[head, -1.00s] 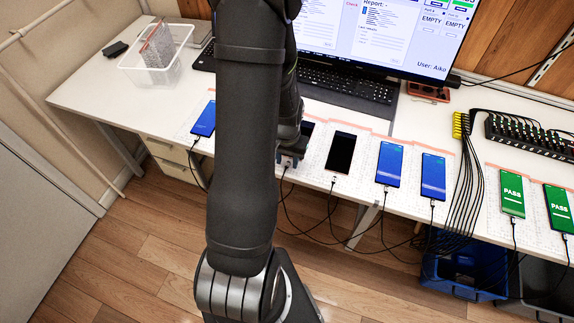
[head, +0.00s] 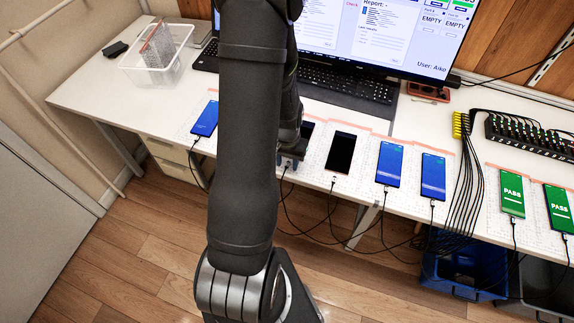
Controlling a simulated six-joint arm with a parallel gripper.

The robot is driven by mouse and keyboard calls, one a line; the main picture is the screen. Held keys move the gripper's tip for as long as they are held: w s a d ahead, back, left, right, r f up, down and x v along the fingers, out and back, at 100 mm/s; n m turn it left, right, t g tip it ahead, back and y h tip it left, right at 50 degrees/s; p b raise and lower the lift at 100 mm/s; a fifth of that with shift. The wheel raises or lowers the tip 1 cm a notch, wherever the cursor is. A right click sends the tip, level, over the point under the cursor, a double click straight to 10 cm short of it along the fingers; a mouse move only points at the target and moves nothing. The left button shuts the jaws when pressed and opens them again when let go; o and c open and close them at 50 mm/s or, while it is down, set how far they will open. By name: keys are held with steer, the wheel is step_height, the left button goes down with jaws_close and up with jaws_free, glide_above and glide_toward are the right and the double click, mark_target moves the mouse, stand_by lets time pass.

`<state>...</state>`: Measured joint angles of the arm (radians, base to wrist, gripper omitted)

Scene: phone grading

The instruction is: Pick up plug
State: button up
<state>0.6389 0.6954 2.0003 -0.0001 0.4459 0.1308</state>
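Several phones lie in a row along the front of the white desk, most with a cable plug at the lower end. A white plug (head: 286,165) shows at the front edge, just below my gripper (head: 290,155), at the lower end of a dark phone (head: 306,132) that my arm partly covers. My gripper is small here and mostly behind my arm; I cannot tell whether its fingers are open or closed on the plug. Another plug (head: 333,179) sits at the lower end of the black-screen phone (head: 341,152) to the right.
Blue-screen phones (head: 389,164) and green PASS phones (head: 511,193) lie to the right. Black cables (head: 465,190) hang from a yellow clip (head: 461,125) beside a black hub (head: 527,134). A keyboard (head: 345,82) and monitor (head: 375,30) stand behind. A clear bin (head: 155,62) is at left.

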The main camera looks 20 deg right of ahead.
steer(key=shift+c, duration=0.5)
jaws_close()
steer(key=shift+r, duration=0.15)
steer(key=shift+r, duration=0.6)
steer(key=r, duration=0.3)
steer(key=shift+s+d+r, duration=0.25)
steer(key=shift+s+r, duration=0.05)
steer(key=shift+r, duration=0.05)
steer(key=s+d+r, duration=0.4)
steer(key=s+r, duration=0.2)
steer(key=s, duration=0.4)
glide_above(285, 169)
steer(key=f, duration=0.8)
steer(key=shift+s, duration=0.25)
steer(key=shift+w+f, duration=0.15)
steer(key=shift+f, duration=0.1)
